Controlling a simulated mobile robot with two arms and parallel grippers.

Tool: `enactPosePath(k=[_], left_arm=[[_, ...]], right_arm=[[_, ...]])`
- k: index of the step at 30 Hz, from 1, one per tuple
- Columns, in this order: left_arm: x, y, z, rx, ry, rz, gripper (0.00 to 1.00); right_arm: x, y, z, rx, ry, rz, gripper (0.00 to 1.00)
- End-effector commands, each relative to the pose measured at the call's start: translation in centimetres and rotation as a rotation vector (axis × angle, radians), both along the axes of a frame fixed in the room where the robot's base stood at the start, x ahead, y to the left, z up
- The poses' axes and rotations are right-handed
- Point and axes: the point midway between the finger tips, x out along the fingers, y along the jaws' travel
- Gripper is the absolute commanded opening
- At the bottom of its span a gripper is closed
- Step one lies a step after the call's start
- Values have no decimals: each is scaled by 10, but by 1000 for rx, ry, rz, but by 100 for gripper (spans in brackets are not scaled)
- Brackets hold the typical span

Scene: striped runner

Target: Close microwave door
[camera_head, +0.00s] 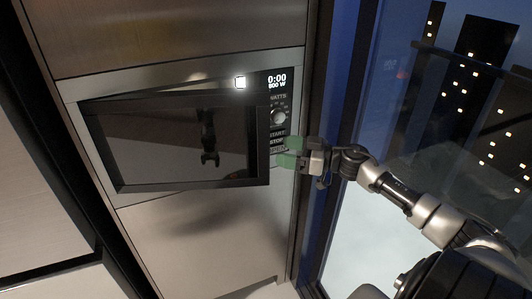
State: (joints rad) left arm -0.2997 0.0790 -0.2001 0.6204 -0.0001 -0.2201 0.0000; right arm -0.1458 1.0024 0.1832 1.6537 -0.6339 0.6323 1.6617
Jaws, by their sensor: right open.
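The microwave door (180,150) is a dark glass panel in a dark frame at the left of the head view. It stands slightly ajar, with a thin wedge-shaped gap along its top edge and its right edge standing out from the body. The microwave (290,68) is built into a brushed-metal wall unit. My right gripper (284,152) comes in from the right with green fingertips parted and empty. It is just right of the door's right edge, in front of the lower control panel; I cannot tell whether it touches. My left gripper is not in view.
The control panel (278,117) has a lit display and a round knob. A dark reflection shows in the door glass. A large window (420,110) with a dark blue frame is on the right. Pale cabinet panels (40,200) stand at the left.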

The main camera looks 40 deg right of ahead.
Motion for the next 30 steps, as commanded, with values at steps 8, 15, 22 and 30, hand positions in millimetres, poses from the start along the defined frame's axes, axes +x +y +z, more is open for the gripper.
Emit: enactPosePath(k=[8, 15, 22, 30], left_arm=[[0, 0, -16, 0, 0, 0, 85], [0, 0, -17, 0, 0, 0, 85], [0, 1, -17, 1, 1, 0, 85], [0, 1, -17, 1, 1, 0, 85]], right_arm=[[34, 22, 0, 1, -4, -2, 74], [48, 32, 1, 2, -1, -3, 74], [51, 34, 0, 1, -1, -3, 74], [51, 34, 0, 1, 0, -3, 52]])
